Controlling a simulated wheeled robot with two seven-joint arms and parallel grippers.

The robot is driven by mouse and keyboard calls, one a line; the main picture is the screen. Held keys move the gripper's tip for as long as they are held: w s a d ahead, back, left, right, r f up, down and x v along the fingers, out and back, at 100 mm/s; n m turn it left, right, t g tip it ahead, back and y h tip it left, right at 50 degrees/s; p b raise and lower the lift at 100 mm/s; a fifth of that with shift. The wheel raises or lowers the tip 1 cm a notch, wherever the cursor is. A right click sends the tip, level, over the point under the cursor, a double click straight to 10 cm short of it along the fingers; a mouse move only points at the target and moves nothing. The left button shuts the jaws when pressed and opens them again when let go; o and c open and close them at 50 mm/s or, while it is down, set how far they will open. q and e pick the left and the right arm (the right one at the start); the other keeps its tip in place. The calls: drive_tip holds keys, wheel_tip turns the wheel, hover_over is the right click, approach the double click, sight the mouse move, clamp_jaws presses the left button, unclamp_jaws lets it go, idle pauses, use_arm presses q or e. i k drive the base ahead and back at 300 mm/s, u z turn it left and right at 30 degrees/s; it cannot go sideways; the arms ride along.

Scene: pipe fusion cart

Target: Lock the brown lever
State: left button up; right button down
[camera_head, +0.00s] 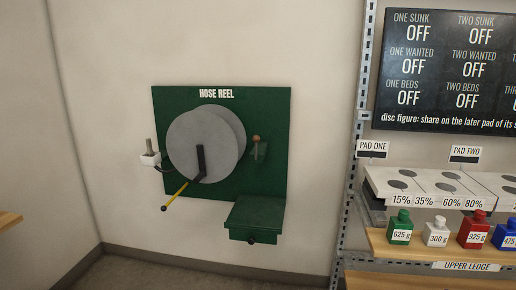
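A small lever with a brown knob (256,138) stands upright on the green hose reel board (270,105), just right of the large grey reel disc (195,140). A green bracket or slot (262,151) sits beside its lower end; the detail is too small to tell whether it is locked. A black crank arm (201,163) is on the disc, with a yellow handle (176,194) pointing down and left. Neither of my grippers is in view.
A green box (256,212) with a dark knob juts out below the board. At right, a metal rack post (350,170) borders shelves with several coloured bottles. Floor below the reel looks clear.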

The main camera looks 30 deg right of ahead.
sight(256, 139)
drive_tip(key=z, duration=0.2)
drive_tip(key=i, duration=1.3)
drive_tip(key=u, duration=0.05)
